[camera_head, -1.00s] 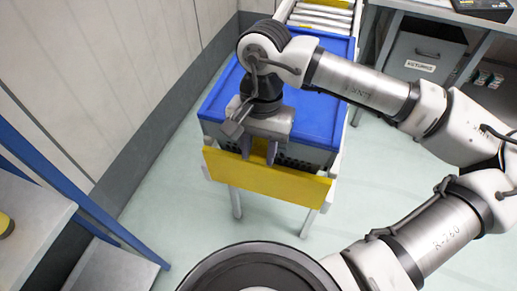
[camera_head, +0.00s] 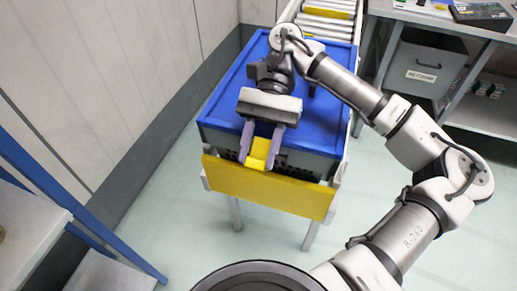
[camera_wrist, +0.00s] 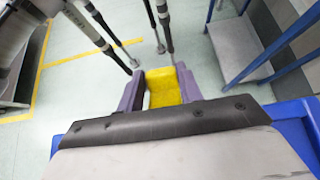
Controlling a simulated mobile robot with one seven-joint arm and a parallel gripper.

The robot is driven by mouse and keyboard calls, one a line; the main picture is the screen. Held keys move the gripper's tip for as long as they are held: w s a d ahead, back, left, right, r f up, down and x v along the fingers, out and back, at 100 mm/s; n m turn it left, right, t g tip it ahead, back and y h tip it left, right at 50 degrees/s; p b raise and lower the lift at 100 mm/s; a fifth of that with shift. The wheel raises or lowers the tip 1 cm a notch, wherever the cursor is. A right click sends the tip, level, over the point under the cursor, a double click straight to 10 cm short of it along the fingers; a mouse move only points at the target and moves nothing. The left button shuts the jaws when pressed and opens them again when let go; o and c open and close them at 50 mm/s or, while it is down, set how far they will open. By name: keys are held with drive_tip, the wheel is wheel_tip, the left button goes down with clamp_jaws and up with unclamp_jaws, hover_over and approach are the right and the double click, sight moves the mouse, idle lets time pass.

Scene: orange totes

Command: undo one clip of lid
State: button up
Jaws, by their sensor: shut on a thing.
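A grey tote (camera_head: 305,163) with a blue lid (camera_head: 228,102) stands at the end of a roller conveyor. My gripper (camera_head: 258,158) is at the tote's front edge, tilted with its purple fingers pointing toward my body. The fingers are shut on a yellow clip (camera_head: 259,149), one on each side. In the wrist view the clip (camera_wrist: 163,88) also shows between the two fingertips (camera_wrist: 160,92). It sticks out at the front of the lid; where it joins the tote is hidden. My gripper's body covers part of the lid.
A yellow bar (camera_head: 268,193) crosses the conveyor end just below the tote front. Conveyor rollers (camera_head: 325,22) run behind. A wall (camera_head: 120,65) is at left, with a blue-framed shelf (camera_head: 25,222) nearer. A workbench with a grey bin (camera_head: 422,64) stands at right. The floor in front is clear.

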drive_tip(key=shift+r+g, duration=0.1)
drive_tip(key=shift+g, duration=0.5)
drive_tip(key=o, duration=1)
drive_tip(key=shift+w, duration=0.1)
drive_tip(key=p+v, duration=0.3)
drive_tip(key=v, duration=0.3)
drive_tip(key=p+v, duration=0.4)
drive_tip(key=v, duration=0.2)
drive_tip(key=shift+s+r, duration=0.25)
drive_tip(key=shift+r, duration=0.05)
drive_tip(key=shift+w+d+r+p, duration=0.1)
drive_tip(key=shift+w+d+p, duration=0.05)
drive_tip(key=shift+w+p, duration=0.25)
drive_tip(key=shift+w+d+r+p, duration=0.1)
drive_tip(key=shift+w+d+p, duration=0.05)
drive_tip(key=shift+w+p, duration=0.3)
drive_tip(key=shift+w+d, duration=0.1)
